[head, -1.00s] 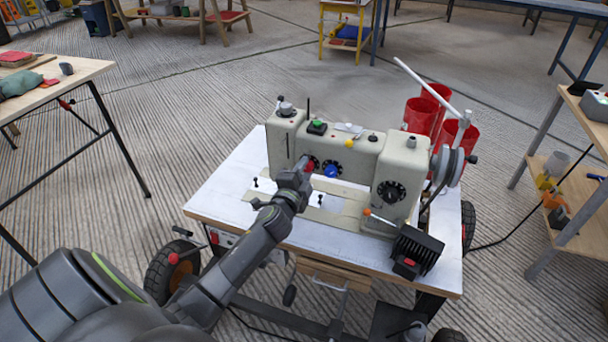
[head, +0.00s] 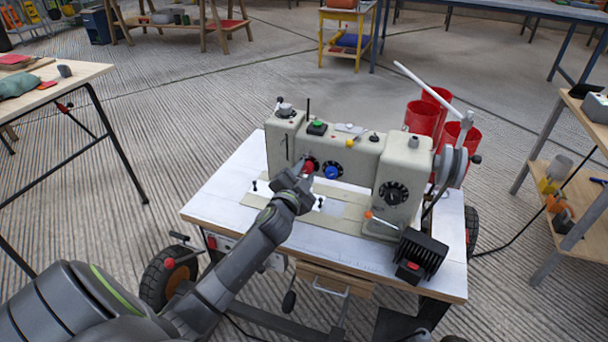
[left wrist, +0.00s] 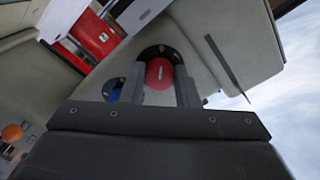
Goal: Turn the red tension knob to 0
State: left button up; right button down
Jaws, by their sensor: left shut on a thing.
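The red tension knob (head: 308,167) is on the front of the cream sewing machine (head: 345,152), left of a blue knob (head: 332,171). In the left wrist view the red knob (left wrist: 160,74) sits in front of a black dial, with a short pale mark on its face. My left gripper (head: 304,172) reaches it from the front, and its two fingers (left wrist: 160,92) are on either side of the knob, shut on it. The numbers on its dial are too small or hidden to read. My right gripper is not in view.
The machine stands on a white-topped wheeled cart (head: 225,200). A black dial (head: 394,193), an orange-tipped lever (head: 369,214) and a black ribbed box (head: 417,251) are to the right. Red cylinders (head: 422,118) stand behind. Workbenches flank the cart, with open floor between.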

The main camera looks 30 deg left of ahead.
pick_arm(q)
jog(key=shift+f, duration=0.15)
jog(key=o, duration=1)
jog(key=shift+s, duration=0.1)
